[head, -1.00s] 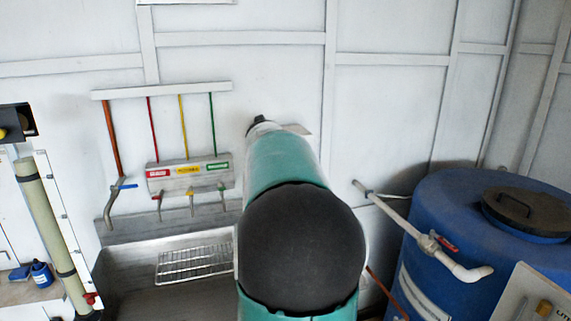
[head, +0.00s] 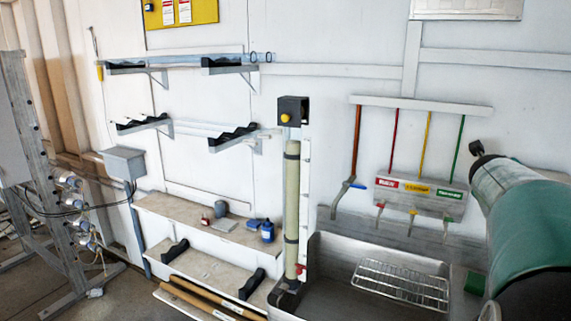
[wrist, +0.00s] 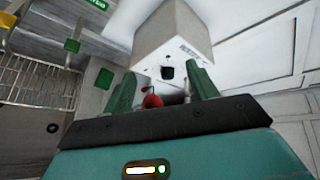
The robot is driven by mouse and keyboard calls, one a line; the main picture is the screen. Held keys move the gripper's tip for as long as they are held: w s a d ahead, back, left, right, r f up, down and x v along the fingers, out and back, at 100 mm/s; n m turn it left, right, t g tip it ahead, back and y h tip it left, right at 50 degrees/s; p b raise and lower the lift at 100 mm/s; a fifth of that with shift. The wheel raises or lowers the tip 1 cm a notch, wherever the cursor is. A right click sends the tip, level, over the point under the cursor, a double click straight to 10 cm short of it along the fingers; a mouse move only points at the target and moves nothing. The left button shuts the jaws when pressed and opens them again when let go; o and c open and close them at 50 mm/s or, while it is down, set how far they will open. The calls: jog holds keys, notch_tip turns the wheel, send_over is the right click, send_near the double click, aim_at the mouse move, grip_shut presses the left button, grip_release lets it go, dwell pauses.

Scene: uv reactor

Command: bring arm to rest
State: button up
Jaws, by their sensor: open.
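My arm (head: 530,225), green and grey, reaches in from the right edge of the head view, in front of the wall and right of the sink. My gripper (wrist: 163,78) shows in the wrist view with its two green fingers apart. Nothing is held between them. A white box (wrist: 172,35) with a dark hole lies beyond the fingertips. A small red part (wrist: 152,101) shows between the fingers; I cannot tell what it belongs to. In the head view the gripper's fingers cannot be made out.
A steel sink (head: 335,255) with a wire rack (head: 400,285) stands beside the arm. A pale upright tube (head: 291,205), shelves (head: 190,215) and a metal frame (head: 40,170) are farther left.

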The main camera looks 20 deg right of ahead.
jog(key=w+a+r+n+t+y, duration=0.2)
jog(key=w+a+n+t, duration=0.35)
jog(key=a, duration=0.55)
jog(key=w+a+r+n+t+y, duration=0.1)
jog(key=w+a+r+n+t, duration=0.15)
jog(key=w+a+n, duration=0.5)
jog(key=s+a+f+n+t+y, duration=0.1)
jog(key=a+f+n+y, duration=0.3)
jog(key=a, duration=0.6)
jog(key=s+a+n+y, duration=0.1)
jog(key=a+n+y, duration=0.1)
jog(key=a+n, duration=0.55)
jog(key=s+a+f+n+g+y, duration=0.2)
jog(key=s+a+f+n, duration=0.15)
jog(key=a, duration=0.35)
jog(key=s+a+f+n+g+y, duration=0.2)
jog(key=s+a+f+n, duration=0.1)
jog(key=s+a+f, duration=0.3)
jog(key=s+a+f+n+g, duration=0.3)
jog(key=s+f+n, duration=0.3)
jog(key=s, duration=0.5)
jog(key=shift+s+f+g+h, duration=0.3)
jog(key=shift+f+g+h, duration=0.1)
jog(key=shift+f+g, duration=0.4)
